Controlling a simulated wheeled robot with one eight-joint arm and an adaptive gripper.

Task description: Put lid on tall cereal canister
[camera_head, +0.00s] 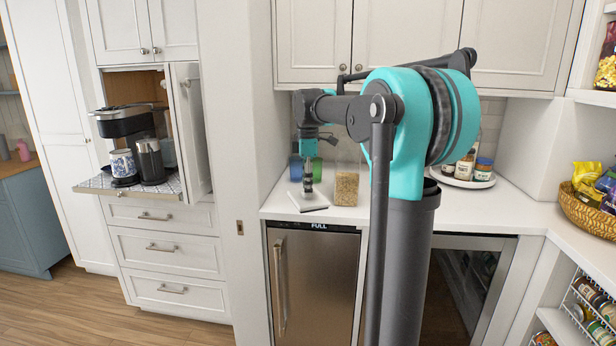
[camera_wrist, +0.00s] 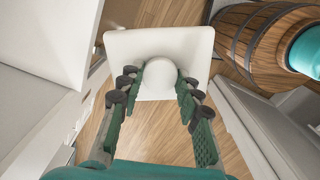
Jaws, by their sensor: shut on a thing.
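My gripper (camera_wrist: 155,90) is shut on the round knob (camera_wrist: 159,73) of a white, roughly square lid (camera_wrist: 195,45). In the head view my gripper (camera_head: 308,184) points down and the lid (camera_head: 308,202) hangs slightly tilted near the counter's front edge. Floor shows beyond the lid in the wrist view, so it appears held in the air. The tall clear canister (camera_head: 346,188), partly filled with tan cereal, stands upright on the counter just right of the lid. Its upper part is partly behind my arm, and its rim is hard to make out.
Blue and green glasses (camera_head: 316,169) stand behind my gripper. A round tray (camera_head: 462,183) with jars is farther right on the counter (camera_head: 277,203). A tall white panel (camera_head: 243,120) bounds the counter on the left. A woven basket (camera_head: 588,215) with bags sits at far right.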

